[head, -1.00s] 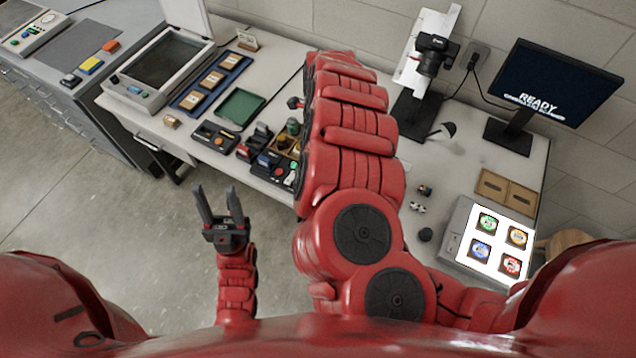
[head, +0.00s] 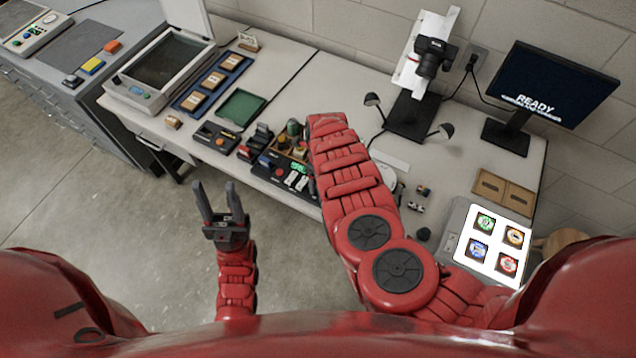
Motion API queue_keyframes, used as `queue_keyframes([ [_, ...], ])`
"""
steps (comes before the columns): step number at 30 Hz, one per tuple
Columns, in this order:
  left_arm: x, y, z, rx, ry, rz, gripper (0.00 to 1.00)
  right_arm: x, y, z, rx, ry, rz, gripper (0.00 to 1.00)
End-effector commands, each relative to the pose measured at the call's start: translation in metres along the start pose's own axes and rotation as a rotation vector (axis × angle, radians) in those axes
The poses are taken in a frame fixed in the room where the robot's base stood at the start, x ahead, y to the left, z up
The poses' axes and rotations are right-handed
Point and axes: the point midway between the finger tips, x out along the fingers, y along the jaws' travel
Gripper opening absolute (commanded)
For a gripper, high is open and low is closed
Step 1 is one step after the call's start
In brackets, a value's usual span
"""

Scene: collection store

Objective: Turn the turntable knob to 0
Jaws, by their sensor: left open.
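A pale round plate (head: 387,177), which looks like the turntable, lies on the table by the copy stand. My right arm covers its left part, and I cannot make out a knob with a setting on it. My right arm reaches over the table from the lower right, and its gripper is hidden. My left gripper (head: 217,196) is open and empty, fingers pointing up in the picture, over the floor in front of the table and apart from everything.
A copy stand with a black camera (head: 433,56) and two small lamps stands behind the plate. A monitor (head: 552,88) reads READY. A lit panel (head: 495,242) with several slides is at right. Trays, a scanner (head: 166,66) and control boxes (head: 216,138) fill the left.

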Motion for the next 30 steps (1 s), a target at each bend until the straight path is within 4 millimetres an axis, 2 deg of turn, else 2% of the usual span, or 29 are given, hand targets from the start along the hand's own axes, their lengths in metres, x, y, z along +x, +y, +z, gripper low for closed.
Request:
queue_keyframes([
  [9,0.005,0.000,-0.001,0.000,0.000,0.000,0.50,0.013,0.007,-0.001,-0.002,-0.002,0.011,0.68],
  [20,0.005,0.000,-0.001,0.000,0.000,0.000,0.50,0.015,0.008,-0.001,-0.002,-0.003,0.014,0.67],
  [30,0.005,0.000,-0.001,0.000,0.000,0.000,0.50,0.015,0.008,-0.001,-0.002,-0.003,0.014,0.05],
])
